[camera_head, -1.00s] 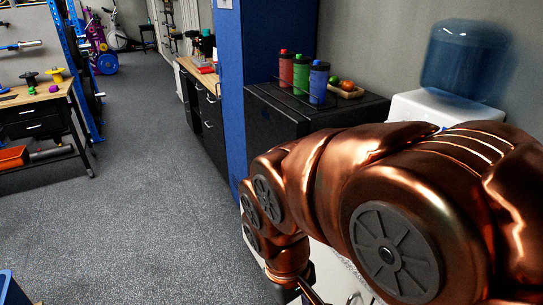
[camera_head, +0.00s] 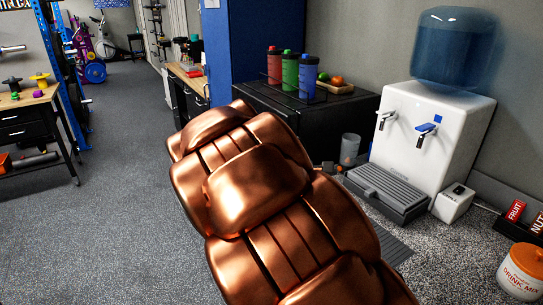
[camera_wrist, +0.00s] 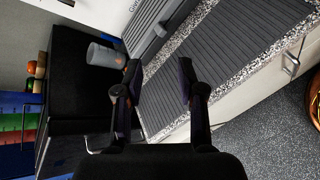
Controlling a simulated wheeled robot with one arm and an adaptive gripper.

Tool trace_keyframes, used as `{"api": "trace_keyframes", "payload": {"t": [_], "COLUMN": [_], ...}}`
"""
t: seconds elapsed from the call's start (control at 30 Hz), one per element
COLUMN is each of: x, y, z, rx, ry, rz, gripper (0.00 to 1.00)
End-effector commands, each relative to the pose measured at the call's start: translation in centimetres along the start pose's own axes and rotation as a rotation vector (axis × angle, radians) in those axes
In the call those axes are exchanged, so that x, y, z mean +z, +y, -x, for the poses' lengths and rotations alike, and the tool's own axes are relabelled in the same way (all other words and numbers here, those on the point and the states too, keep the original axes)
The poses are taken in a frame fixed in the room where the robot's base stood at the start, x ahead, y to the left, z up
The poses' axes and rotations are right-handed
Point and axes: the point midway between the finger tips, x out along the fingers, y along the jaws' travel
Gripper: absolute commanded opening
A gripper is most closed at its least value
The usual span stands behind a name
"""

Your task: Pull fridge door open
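The black fridge (camera_head: 345,112) is a dark box beside the blue wall panel in the head view, with bottles on its top. My copper arm covers its lower part, and I make out no door gap. In the wrist view the tilted picture shows the fridge (camera_wrist: 75,70) as a dark block at left. A thin pale bar near its lower edge may be a handle; I cannot tell. My gripper (camera_wrist: 155,88) is open and empty, its black fingers apart over the counter, right of the fridge in that view. In the head view my gripper is hidden behind my arm.
Red, green and blue bottles (camera_head: 290,70) and a fruit tray (camera_head: 335,87) stand on the fridge. A grey cup (camera_head: 349,149) and the water dispenser (camera_head: 430,135) stand on the speckled counter (camera_wrist: 235,30). A drawer handle (camera_wrist: 292,62) juts out below it. Open floor (camera_head: 110,210) lies left.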

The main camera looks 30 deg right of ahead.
Motion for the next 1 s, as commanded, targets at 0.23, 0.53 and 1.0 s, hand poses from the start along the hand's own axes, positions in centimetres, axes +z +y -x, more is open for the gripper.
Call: {"api": "trace_keyframes", "payload": {"t": [0.23, 0.53, 1.0], "x": [-4.8, -13.0, -26.9], "y": [5.5, 10.5, 12.6], "z": [-1.6, -2.1, -1.1], "rx": [0.214, 0.458, 0.760], "ry": [-0.065, -0.126, -0.165], "rz": [0.216, 0.510, 0.910], "gripper": [0.39, 0.39, 0.39]}}
